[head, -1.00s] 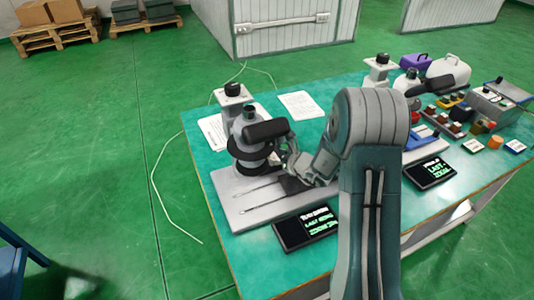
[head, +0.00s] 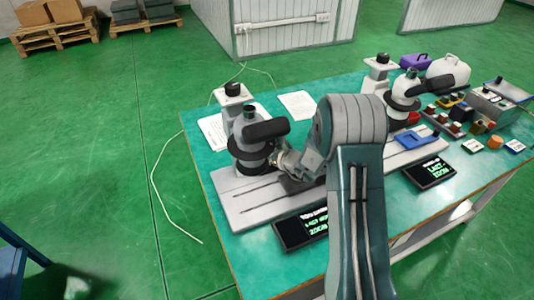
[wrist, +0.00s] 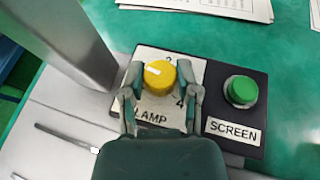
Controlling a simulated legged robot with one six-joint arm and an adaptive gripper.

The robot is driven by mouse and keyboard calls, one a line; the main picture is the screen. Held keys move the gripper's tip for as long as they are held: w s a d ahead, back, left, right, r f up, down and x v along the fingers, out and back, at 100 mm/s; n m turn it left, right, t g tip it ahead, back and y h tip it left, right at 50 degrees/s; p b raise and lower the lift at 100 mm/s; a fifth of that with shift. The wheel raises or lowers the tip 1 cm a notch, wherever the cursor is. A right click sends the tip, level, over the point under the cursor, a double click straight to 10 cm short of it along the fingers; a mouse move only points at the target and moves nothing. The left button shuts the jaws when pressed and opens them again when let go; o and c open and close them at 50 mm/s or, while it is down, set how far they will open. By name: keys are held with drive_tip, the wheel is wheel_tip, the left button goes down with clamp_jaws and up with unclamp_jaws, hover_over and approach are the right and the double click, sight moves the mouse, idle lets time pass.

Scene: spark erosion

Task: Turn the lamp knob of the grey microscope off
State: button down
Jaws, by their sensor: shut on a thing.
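The grey microscope (head: 247,135) stands on its pale base plate (head: 245,205) at the left of the green table. Its yellow lamp knob (wrist: 158,76) sits on a white plate marked LAMP (wrist: 150,118), with a white mark on its top pointing up-left. My gripper (wrist: 160,92) is shut on the yellow knob, one finger on each side. In the head view, my gripper (head: 284,160) is beside the microscope's right side, and the knob is hidden there.
A green knob (wrist: 241,91) labelled SCREEN sits just right of the lamp knob on the same dark panel. A grey column (wrist: 65,35) rises close on the left. A second microscope (head: 402,95) and a blue tray (head: 412,138) stand to the right. A dark display (head: 298,228) lies in front.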

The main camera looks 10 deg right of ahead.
drive_tip(key=shift+n+g+y, duration=0.3)
drive_tip(key=shift+n+y, duration=0.1)
idle(0.4)
drive_tip(key=shift+w+d+n+g+y, duration=0.1)
drive_tip(key=shift+d+n+g+y, duration=0.05)
drive_tip(key=shift+n+g+y, duration=0.9)
drive_tip(key=shift+w+n+g+y, duration=0.15)
drive_tip(key=shift+n+g+y, duration=1.4)
drive_tip(key=shift+n+g, duration=0.7)
drive_tip(key=shift+n, duration=0.3)
drive_tip(key=shift+c, duration=1.6)
unclamp_jaws()
